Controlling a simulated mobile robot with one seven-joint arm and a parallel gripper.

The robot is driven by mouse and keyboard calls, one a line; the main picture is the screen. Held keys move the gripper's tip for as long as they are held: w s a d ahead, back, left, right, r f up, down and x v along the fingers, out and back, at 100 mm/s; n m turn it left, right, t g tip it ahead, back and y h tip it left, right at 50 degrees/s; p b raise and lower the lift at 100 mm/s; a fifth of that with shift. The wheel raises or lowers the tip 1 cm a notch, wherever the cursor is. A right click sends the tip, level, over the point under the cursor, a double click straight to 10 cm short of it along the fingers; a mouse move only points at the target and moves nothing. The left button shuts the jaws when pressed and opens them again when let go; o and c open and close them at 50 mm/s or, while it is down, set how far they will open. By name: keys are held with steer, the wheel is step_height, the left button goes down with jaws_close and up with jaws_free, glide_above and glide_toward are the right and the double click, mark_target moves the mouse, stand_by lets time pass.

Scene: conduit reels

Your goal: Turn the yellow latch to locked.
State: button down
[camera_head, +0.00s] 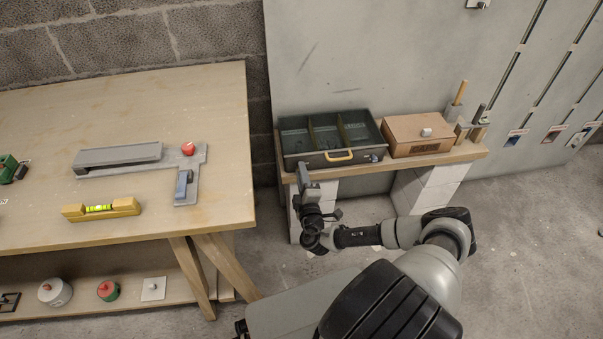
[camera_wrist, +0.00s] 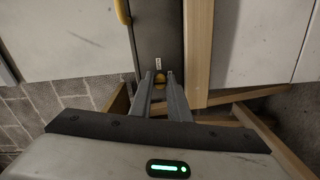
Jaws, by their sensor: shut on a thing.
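The yellow latch (camera_wrist: 160,80) shows as a small yellow piece on the dark grey front (camera_wrist: 154,35) of the divided box. My gripper (camera_wrist: 161,77) has its two fingertips close around the latch, one on each side, and is shut on it. The fingers hide much of the latch, so I cannot tell which way it points. A small white label (camera_wrist: 158,63) sits beside it; its text is too small to read. In the head view my gripper (camera_head: 302,168) is at the left end of the box's front and covers the latch there.
The open box (camera_head: 318,160) has a yellow handle (camera_head: 340,156) on its front and stands on a wooden shelf (camera_head: 430,159). A brown box (camera_head: 410,151) stands to its right. A workbench (camera_head: 90,110) with a yellow level (camera_head: 100,209) is at left.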

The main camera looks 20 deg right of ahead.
steer(key=shift+a, duration=0.15)
steer(key=c, duration=1.7)
jaws_free()
steer(key=shift+o, duration=0.2)
steer(key=p+v, duration=0.2)
steer(key=v, duration=1.5)
steer(key=shift+s, duration=0.25)
